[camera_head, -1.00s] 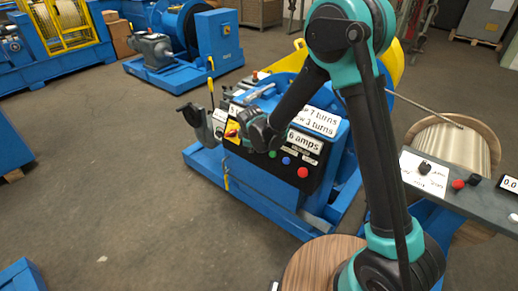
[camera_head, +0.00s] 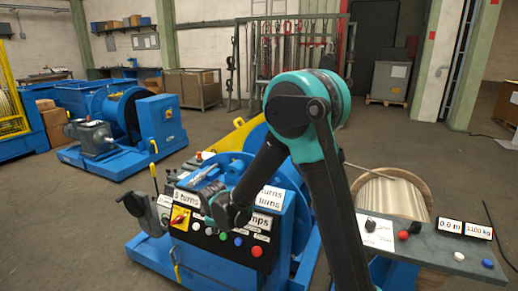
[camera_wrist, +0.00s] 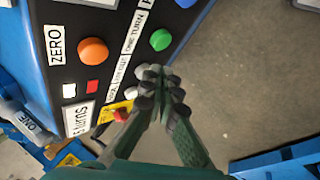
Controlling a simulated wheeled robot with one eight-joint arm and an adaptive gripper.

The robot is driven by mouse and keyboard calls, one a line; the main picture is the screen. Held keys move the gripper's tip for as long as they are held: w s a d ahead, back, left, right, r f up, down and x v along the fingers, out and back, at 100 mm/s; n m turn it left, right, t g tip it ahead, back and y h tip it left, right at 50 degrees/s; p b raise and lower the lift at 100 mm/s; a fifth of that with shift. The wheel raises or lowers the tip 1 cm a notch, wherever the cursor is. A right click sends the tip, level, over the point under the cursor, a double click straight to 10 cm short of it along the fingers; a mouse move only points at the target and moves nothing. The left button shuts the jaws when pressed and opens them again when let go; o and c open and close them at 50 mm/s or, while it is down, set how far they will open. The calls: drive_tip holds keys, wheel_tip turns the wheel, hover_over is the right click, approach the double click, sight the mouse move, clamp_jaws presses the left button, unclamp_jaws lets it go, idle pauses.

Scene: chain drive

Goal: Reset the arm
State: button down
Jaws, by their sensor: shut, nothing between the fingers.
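In the head view my arm reaches down to the front of a blue machine's dark control panel (camera_head: 220,243). The end of my arm hangs in front of the panel, and its fingers are hard to make out there. In the wrist view my gripper (camera_wrist: 163,85) is shut and empty, its dark fingertips together. Behind it the panel shows an orange button (camera_wrist: 93,51) beside a ZERO label, a green button (camera_wrist: 160,40), and small red and white buttons. Whether the fingertips touch the panel cannot be told.
A grey console (camera_head: 440,238) with knobs and displays stands at the right, by a reel (camera_head: 396,195). Another blue machine (camera_head: 160,125) stands behind at the left. A rack (camera_head: 280,60) stands at the back. The floor at the left front (camera_head: 60,220) is clear.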

drive_tip(key=s+d+r+m, duration=0.1)
drive_tip(key=d+r+m, duration=0.15)
drive_tip(key=d, duration=0.45)
drive_tip(key=d+r+m, duration=0.2)
drive_tip(key=d+m, duration=0.1)
drive_tip(key=d, duration=0.5)
drive_tip(key=s+d+m, duration=0.6)
drive_tip(key=s+d, duration=0.3)
drive_tip(key=d, duration=0.2)
drive_tip(key=s+d+m+h, duration=0.1)
drive_tip(key=s+d+m, duration=0.4)
drive_tip(key=s+d, duration=0.3)
drive_tip(key=d+f, duration=0.1)
drive_tip(key=d, duration=0.3)
drive_tip(key=shift+s+m+g, duration=0.3)
drive_tip(key=shift+s+m, duration=0.05)
drive_tip(key=shift+d, duration=0.2)
